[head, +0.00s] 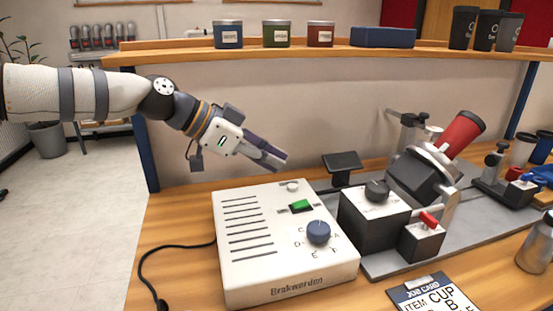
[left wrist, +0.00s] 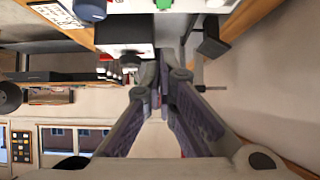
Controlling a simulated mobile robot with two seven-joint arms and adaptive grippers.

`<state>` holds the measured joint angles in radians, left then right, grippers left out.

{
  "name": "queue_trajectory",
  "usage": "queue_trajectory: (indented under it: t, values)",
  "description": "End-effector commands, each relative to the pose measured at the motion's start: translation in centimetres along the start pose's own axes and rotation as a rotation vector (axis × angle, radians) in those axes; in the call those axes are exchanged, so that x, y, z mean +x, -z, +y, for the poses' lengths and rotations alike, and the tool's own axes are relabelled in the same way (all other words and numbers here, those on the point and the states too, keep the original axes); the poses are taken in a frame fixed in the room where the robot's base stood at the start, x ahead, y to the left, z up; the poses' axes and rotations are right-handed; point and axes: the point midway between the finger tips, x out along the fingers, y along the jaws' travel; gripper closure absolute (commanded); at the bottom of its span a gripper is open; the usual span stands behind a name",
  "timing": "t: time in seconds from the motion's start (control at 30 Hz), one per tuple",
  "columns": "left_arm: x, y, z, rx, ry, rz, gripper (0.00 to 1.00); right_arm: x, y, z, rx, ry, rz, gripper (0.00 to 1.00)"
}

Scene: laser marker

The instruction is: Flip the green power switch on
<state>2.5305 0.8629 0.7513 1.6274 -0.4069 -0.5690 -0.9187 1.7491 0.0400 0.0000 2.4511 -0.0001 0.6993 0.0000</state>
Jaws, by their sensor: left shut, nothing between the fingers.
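The green power switch (head: 301,206) sits in a dark frame on the top of the white control box (head: 245,270). A blue lettered dial (head: 318,232) is in front of it. My left gripper (head: 281,162) is shut and empty, in the air above and behind the box, apart from the switch. In the left wrist view its closed fingers (left wrist: 165,65) point up the picture, and the green switch (left wrist: 193,4) shows at the top edge, partly cut off. My right gripper is not in view.
A marker machine with a red cup (head: 462,133) stands to the right of the box, with a red-levered black block (head: 424,240) near it. A job card (head: 436,295) lies in front. A shelf (head: 300,54) with tins runs behind. A black cable (head: 150,265) lies left.

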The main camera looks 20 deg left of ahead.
Motion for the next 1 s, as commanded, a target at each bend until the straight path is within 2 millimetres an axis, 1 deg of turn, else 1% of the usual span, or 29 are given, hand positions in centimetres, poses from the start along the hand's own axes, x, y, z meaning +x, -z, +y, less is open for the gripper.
queue_trajectory:
  t: [0.03, 0.2, 0.3, 0.4, 0.53, 0.93, 1.0]
  values:
    - [1.6, -0.6, 0.0, -0.006, -0.007, -0.008, 1.00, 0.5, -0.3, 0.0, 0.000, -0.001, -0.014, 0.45]
    - [5.4, -0.6, 0.0, -0.006, -0.006, -0.007, 1.00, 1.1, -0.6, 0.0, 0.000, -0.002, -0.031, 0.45]
    - [7.2, -0.7, 0.1, -0.007, -0.006, -0.006, 1.00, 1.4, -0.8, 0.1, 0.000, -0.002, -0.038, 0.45]
    - [8.2, -1.9, 0.0, -0.006, -0.003, -0.004, 1.00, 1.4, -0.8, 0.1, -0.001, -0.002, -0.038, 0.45]
    - [9.0, -2.6, 0.0, -0.004, -0.001, -0.001, 1.00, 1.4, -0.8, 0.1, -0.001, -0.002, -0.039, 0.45]
    - [9.3, -3.0, 0.0, -0.002, 0.000, -0.001, 1.00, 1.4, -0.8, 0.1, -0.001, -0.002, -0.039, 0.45]
    - [9.8, -3.2, 0.0, -0.004, -0.001, -0.002, 1.00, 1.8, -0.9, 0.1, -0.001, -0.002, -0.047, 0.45]
